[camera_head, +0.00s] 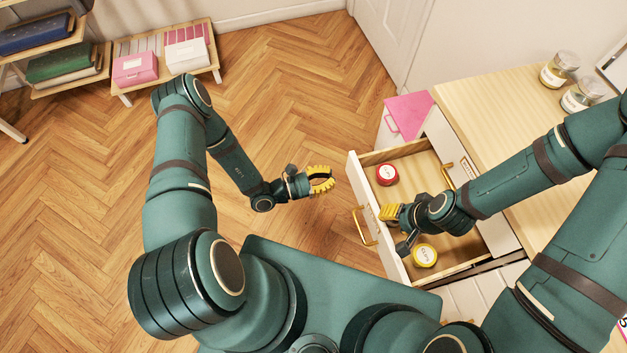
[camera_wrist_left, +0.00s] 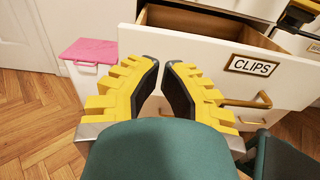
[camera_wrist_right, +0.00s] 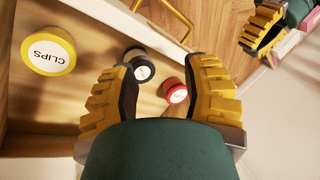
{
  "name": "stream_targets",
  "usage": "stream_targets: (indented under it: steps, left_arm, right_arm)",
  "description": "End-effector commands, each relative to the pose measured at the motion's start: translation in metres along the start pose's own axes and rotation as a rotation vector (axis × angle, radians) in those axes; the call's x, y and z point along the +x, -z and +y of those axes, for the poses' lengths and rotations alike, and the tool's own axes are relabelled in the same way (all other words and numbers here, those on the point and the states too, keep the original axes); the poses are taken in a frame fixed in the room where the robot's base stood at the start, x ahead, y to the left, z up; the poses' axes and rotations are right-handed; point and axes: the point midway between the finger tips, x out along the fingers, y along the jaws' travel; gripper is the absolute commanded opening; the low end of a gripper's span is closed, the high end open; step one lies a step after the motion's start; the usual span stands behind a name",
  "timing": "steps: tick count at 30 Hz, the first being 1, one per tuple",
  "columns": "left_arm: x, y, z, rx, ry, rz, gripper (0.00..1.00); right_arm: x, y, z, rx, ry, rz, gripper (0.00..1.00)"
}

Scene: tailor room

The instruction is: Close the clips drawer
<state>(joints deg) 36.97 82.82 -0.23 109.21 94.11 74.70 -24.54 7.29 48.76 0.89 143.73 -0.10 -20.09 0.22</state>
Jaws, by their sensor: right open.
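The clips drawer (camera_head: 405,160) stands pulled out of the white cabinet, with a brass handle (camera_head: 363,226) on its front. In the left wrist view its white front carries a CLIPS label (camera_wrist_left: 254,65). Inside lie a red tin (camera_head: 387,174), a yellow tin (camera_head: 425,255) marked CLIPS and a black tin (camera_wrist_right: 143,68). My left gripper (camera_head: 330,180) is in the air outside the drawer front, empty, with a small gap between its fingertips. My right gripper (camera_head: 390,211) is open and empty above the drawer, near its front panel; its forearm hides part of the drawer.
The light wooden cabinet top (camera_head: 490,95) holds glass jars (camera_head: 559,69) at the back. Another brass handle (camera_head: 448,178) is on the cabinet face behind the open drawer. The wooden floor left of the drawer is clear.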

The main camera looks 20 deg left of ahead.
Motion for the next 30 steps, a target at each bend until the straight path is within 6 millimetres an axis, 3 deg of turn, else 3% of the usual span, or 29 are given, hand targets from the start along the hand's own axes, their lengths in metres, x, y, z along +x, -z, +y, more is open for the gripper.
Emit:
stream_targets:
  steps: [6, 12, 30]
  left_arm:
    - [0.040, 0.001, 0.000, 0.002, 0.003, 0.000, 0.00]
    - [0.058, 0.000, 0.000, 0.002, 0.003, 0.000, 0.00]
    - [0.063, 0.000, 0.000, 0.001, 0.001, 0.000, 0.00]
  right_arm:
    - [0.005, 0.001, 0.002, 0.000, 0.000, 0.003, 0.47]
    - [0.008, 0.001, 0.003, 0.000, 0.000, 0.004, 0.47]
    - [0.008, 0.001, 0.003, -0.001, 0.000, 0.004, 0.47]
